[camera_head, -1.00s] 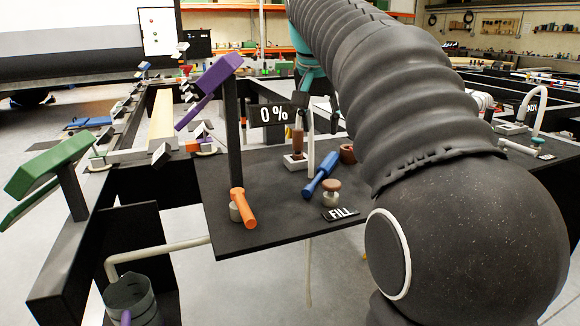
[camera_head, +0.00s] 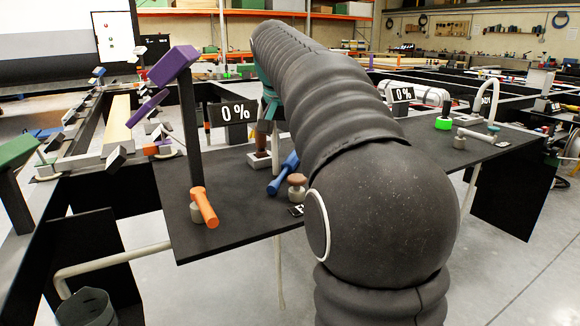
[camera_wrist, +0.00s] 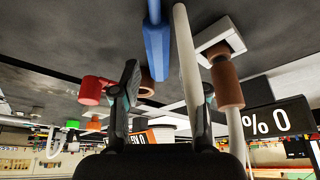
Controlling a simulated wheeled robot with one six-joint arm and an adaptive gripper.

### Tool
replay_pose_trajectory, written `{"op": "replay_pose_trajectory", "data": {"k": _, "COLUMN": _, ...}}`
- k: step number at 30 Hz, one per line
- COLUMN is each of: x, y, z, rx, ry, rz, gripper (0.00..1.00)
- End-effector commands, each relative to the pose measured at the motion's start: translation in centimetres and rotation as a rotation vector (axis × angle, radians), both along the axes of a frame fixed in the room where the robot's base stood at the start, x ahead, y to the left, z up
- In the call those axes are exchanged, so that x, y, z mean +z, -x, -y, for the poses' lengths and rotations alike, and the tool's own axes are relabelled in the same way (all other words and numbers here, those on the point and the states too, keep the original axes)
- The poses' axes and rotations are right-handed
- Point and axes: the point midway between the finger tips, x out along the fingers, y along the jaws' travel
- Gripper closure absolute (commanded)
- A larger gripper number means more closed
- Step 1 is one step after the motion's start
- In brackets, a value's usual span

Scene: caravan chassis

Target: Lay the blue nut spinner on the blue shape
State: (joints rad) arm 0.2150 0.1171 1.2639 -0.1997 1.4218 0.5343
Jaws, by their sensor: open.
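The blue nut spinner (camera_head: 283,175) lies tilted on the dark panel, beside a brown-capped knob (camera_head: 297,186). In the wrist view, the blue nut spinner (camera_wrist: 156,48) shows at the top middle, partly out of frame. My gripper (camera_wrist: 163,85) is open, its two dark fingers apart with no object held between them. A white tube (camera_wrist: 187,65) crosses the view between the fingers. In the head view my arm hides the fingertips. I cannot make out the blue shape for certain; a small blue patch (camera_head: 47,133) shows far left.
An orange-handled valve (camera_head: 205,207) sits near the panel's front-left edge, by a dark post with a purple head (camera_head: 173,66). A 0 % display (camera_head: 234,112) stands behind. In the wrist view a brown cylinder (camera_wrist: 227,85) and a red part (camera_wrist: 93,89) flank the gripper.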

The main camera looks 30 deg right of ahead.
Motion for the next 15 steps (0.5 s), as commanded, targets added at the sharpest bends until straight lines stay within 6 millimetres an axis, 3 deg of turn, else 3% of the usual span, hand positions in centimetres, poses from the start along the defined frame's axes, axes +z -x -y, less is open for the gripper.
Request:
{"op": "replay_pose_trajectory", "data": {"k": 9, "x": -4.0, "y": -0.8, "z": 1.1, "rx": 0.001, "ry": 0.000, "rz": -0.002, "gripper": 0.56}}
{"op": "replay_pose_trajectory", "data": {"k": 15, "x": -4.6, "y": -1.0, "z": 1.2, "rx": 0.001, "ry": 0.000, "rz": 0.000, "gripper": 0.56}}
